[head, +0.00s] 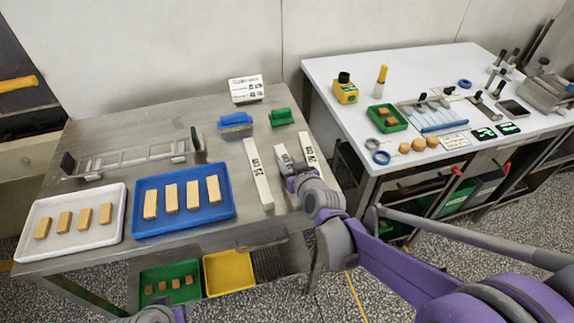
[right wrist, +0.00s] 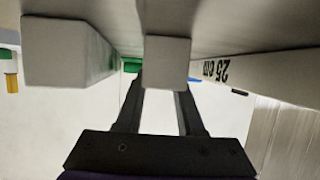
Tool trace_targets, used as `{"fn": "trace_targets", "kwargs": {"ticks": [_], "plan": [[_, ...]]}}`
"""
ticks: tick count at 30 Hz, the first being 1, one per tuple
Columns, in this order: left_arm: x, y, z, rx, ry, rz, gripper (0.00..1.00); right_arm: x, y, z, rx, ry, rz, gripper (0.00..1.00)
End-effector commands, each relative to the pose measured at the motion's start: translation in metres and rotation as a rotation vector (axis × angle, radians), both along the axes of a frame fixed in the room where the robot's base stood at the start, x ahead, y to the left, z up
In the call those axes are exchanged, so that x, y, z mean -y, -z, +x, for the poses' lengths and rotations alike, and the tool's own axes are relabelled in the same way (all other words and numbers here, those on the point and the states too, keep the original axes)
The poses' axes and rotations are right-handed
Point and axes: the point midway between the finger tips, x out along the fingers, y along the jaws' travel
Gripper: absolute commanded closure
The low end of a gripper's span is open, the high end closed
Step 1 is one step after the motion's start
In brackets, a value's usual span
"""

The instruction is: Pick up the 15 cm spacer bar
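Three pale spacer bars lie side by side on the steel table. The left bar (head: 258,173) is the long one; in the right wrist view a bar reads 25 cm upside down (right wrist: 240,70). The middle bar (head: 284,156) and right bar (head: 309,149) have labels too small to read. My right gripper (head: 297,180) is at the near end of the middle bar and hides it. In the right wrist view its fingers (right wrist: 162,90) reach up to a bar's end (right wrist: 166,62), which hides their tips; contact is unclear. Only part of my left arm shows, at the bottom edge.
The blue tray (head: 228,218) and white tray (head: 120,238) hold biscuit-like blocks. A blue brush (head: 235,120) and a green one (head: 281,117) lie behind the bars. A rack (head: 130,160) stands behind the trays. A white bench (head: 400,65) with tools is at right.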

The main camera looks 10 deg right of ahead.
Motion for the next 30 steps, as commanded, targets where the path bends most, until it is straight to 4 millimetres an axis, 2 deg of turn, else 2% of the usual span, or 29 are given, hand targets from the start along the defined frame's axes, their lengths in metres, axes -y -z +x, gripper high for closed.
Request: {"fn": "trace_targets", "kwargs": {"ticks": [1,5,14,19,23,30], "plan": [[0.0,0.0,0.0,0.0,0.0,0.0,0.5,0.0,0.0,0.0,0.0,0.0,0.0,0.78],[0.0,0.0,0.0,0.0,0.0,0.0,0.5,0.0,0.0,0.0,0.0,0.0,0.0,1.0],[0.0,0.0,0.0,0.0,0.0,0.0,0.5,0.0,0.0,0.0,0.0,0.0,0.0,1.0],[0.0,-0.002,0.0,0.001,0.0,0.0,0.5,0.0,-0.007,0.0,0.001,0.0,0.0,1.0],[0.0,-0.006,0.001,0.002,0.0,0.0,0.5,0.0,-0.024,0.0,0.001,0.0,0.0,1.0],[0.0,-0.016,0.003,0.006,0.0,0.0,0.5,0.0,-0.073,0.0,0.001,0.0,0.0,1.0]]}}
